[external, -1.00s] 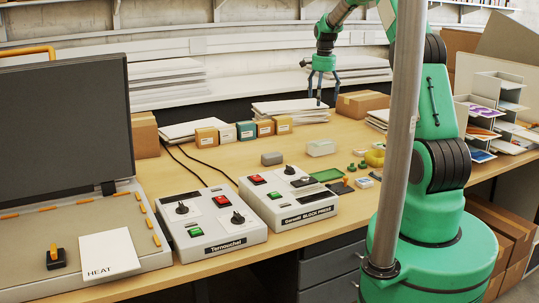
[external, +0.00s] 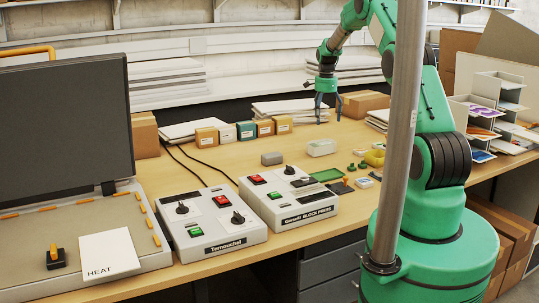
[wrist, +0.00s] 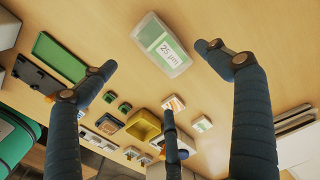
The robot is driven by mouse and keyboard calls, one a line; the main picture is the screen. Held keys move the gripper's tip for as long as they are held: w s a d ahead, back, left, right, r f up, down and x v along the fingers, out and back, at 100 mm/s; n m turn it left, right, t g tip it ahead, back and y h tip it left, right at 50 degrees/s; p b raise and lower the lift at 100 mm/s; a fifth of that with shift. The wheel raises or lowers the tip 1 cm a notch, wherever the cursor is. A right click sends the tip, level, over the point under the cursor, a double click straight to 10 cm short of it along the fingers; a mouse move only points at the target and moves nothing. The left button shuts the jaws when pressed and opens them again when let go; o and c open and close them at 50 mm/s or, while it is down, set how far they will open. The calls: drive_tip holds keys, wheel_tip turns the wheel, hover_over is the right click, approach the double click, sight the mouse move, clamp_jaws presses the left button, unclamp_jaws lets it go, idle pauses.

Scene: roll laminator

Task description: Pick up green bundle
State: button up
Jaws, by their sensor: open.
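A pale, translucent block with a green band and a "25 µm" label (wrist: 163,45), which looks like the green bundle, lies on the wooden table at the top middle of the wrist view. In the external view it is the whitish block (external: 321,148), where its green band is hard to make out. My gripper (external: 328,121) is open and empty, above the table and just behind the block in the picture. In the wrist view, the spread dark fingers of my gripper (wrist: 154,58) frame the block from below, apart from it.
A green tray (wrist: 60,57), small green pieces (wrist: 118,102) and a yellow piece (wrist: 143,126) lie near the block. A grey block (external: 272,158) sits to its left. Small boxes (external: 245,131), a carton (external: 363,103) and white stacks (external: 290,109) stand behind. Control units (external: 287,200) are in front.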

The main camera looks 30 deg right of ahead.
sight(323, 144)
drive_tip(key=shift+f, duration=0.1)
drive_tip(key=shift+f, duration=4.2)
drive_tip(key=shift+a+f, duration=0.15)
drive_tip(key=shift+f, duration=2.45)
drive_tip(key=shift+s, duration=0.1)
drive_tip(key=c, duration=1.5)
